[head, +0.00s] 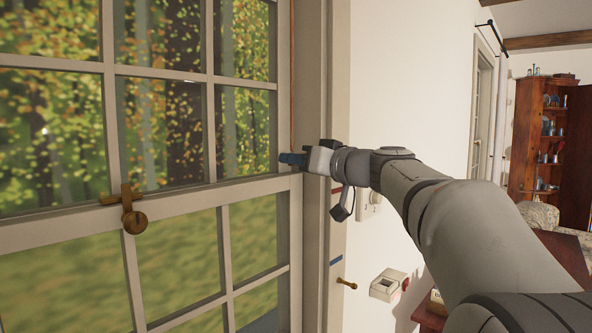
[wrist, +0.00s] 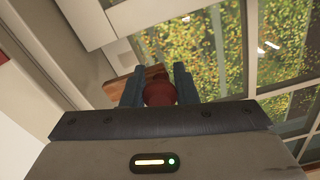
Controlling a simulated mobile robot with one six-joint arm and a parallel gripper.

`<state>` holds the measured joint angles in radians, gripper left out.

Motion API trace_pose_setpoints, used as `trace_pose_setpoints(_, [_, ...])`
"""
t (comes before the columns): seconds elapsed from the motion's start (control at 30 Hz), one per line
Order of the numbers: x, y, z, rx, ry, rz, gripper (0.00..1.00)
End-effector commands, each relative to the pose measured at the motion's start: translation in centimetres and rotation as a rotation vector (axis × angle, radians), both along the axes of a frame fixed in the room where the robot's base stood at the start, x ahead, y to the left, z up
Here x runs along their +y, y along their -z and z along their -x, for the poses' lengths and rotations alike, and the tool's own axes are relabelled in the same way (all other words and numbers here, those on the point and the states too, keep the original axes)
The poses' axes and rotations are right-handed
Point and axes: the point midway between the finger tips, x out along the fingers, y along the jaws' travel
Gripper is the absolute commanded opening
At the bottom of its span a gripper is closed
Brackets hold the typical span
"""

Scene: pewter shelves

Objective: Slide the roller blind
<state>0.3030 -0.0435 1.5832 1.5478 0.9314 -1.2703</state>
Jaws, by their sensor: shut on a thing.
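My gripper (head: 293,159) is at the right edge of the window frame in the head view, its blue fingertips against the side of the frame. In the wrist view my gripper (wrist: 158,78) is shut on a small reddish-brown round knob (wrist: 159,93), with one blue finger on each side. A flat wooden piece (wrist: 122,89) lies behind the knob, partly hidden by the left finger. I cannot tell whether the knob belongs to the roller blind. No blind cloth can be made out in either view. In the head view the gripper hides the knob.
The paned window (head: 160,130) fills the left, with a brass latch (head: 128,210) on its middle rail. Wall switches (head: 370,198), a small wooden peg (head: 346,284) and a white box (head: 388,284) are near my arm. A wooden cabinet (head: 530,130) stands far right.

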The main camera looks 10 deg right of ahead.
Motion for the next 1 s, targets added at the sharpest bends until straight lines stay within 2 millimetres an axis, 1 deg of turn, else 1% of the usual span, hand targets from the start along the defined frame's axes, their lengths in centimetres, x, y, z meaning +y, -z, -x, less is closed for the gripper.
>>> trace_pose_setpoints(0.03, [0.0, 2.2, 0.0, -0.001, -0.001, 0.003, 0.0])
trace_pose_setpoints(0.2, [0.0, 4.7, 0.0, -0.001, -0.001, 0.002, 0.0])
trace_pose_setpoints(0.4, [0.1, 6.9, 0.0, 0.001, -0.001, 0.002, 0.0])
trace_pose_setpoints(0.63, [0.1, 8.0, 0.0, 0.001, -0.002, 0.002, 0.0])
trace_pose_setpoints(1.0, [0.1, 8.1, 0.0, 0.001, -0.002, 0.001, 0.0])
